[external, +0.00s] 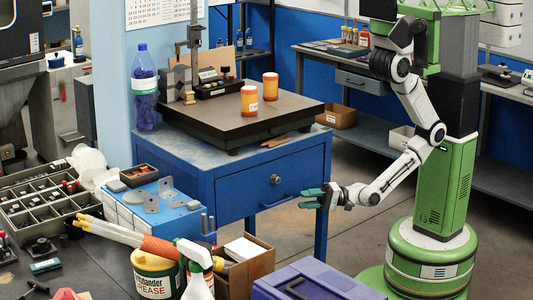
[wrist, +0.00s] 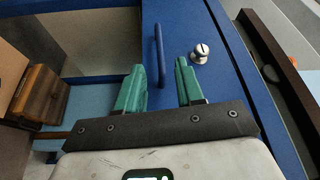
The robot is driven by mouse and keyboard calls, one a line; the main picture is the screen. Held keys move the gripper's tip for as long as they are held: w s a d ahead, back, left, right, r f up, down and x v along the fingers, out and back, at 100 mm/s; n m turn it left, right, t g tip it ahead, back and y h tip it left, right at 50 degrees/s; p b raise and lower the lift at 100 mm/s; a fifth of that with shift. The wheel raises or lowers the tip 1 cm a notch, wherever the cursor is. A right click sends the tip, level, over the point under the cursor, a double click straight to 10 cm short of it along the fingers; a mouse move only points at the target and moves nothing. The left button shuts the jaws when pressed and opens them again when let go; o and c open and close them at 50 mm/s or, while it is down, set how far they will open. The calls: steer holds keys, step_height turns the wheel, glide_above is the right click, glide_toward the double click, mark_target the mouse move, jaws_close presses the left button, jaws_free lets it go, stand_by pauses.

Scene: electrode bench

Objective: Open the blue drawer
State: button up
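The blue drawer (external: 255,190) is in the front of a blue table with a dark plate on top. Its front shows no visible gap. It has a blue bar handle (wrist: 160,55) and a round silver lock (wrist: 201,53). In the external view the handle (external: 276,203) is low on the drawer front, below the lock (external: 275,179). My gripper (wrist: 160,82) has green fingers, spread apart with nothing between them. In the wrist view the handle lies ahead between the two fingertips. In the external view my gripper (external: 312,197) is just right of the handle. I cannot tell whether it touches.
A purple case (external: 305,281), a cardboard box (external: 246,265) and a spray bottle (external: 196,270) stand in front. Floor is open between table and my base.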

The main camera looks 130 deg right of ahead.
mark_target(282, 202)
steer(key=p+x, duration=0.1)
steer(key=x, duration=0.8)
steer(key=shift+w, duration=0.25)
steer(key=shift+c, duration=0.5)
jaws_close()
